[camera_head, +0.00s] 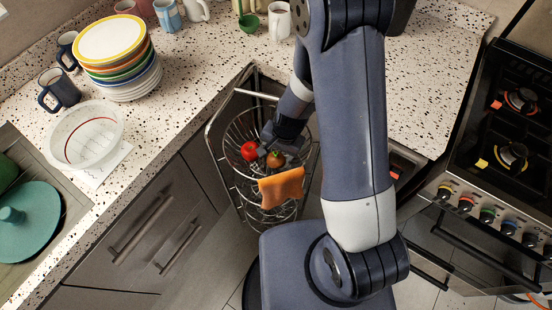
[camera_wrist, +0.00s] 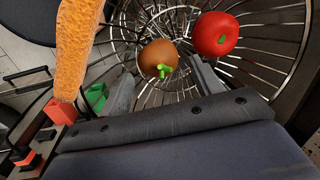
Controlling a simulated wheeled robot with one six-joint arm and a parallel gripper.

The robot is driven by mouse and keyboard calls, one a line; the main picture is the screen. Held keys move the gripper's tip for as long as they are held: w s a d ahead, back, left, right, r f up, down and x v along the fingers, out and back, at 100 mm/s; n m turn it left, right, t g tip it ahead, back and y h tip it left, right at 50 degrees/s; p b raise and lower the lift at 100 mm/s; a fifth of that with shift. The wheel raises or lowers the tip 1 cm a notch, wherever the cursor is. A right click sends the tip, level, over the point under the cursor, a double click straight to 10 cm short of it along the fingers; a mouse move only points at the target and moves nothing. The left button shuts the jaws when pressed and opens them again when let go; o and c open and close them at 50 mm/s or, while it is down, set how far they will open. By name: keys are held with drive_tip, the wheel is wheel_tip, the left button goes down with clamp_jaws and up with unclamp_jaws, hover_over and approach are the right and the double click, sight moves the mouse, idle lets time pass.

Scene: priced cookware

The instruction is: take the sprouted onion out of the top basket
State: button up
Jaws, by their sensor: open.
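The sprouted onion (camera_wrist: 159,58) is brown with a green sprout and lies in the wire top basket (camera_wrist: 262,75). It also shows in the head view (camera_head: 275,160), partly covered by my gripper. My gripper (camera_wrist: 160,85) is open and reaches down into the basket, with one finger on each side of the onion's near edge. I cannot tell whether a finger touches it. A red tomato or apple (camera_wrist: 216,34) lies in the same basket, just right of the onion in the wrist view, and also shows in the head view (camera_head: 250,151).
The basket stand fits in a gap between the counter (camera_head: 160,120) and the stove (camera_head: 500,150). Stacked plates (camera_head: 112,45) stand on the counter.

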sight(277, 157)
drive_tip(key=shift+w+a+f+b, duration=0.15)
drive_tip(key=shift+f+b, duration=0.1)
drive_tip(key=shift+f, duration=1.1)
drive_tip(key=shift+w+a+f+b, duration=0.1)
drive_tip(key=shift+f+b, duration=0.1)
drive_tip(key=shift+f, duration=1.1)
drive_tip(key=c, duration=1)
wheel_tip(277, 157, up, 10)
drive_tip(key=shift+r+p, duration=0.1)
drive_tip(key=shift+p, duration=1)
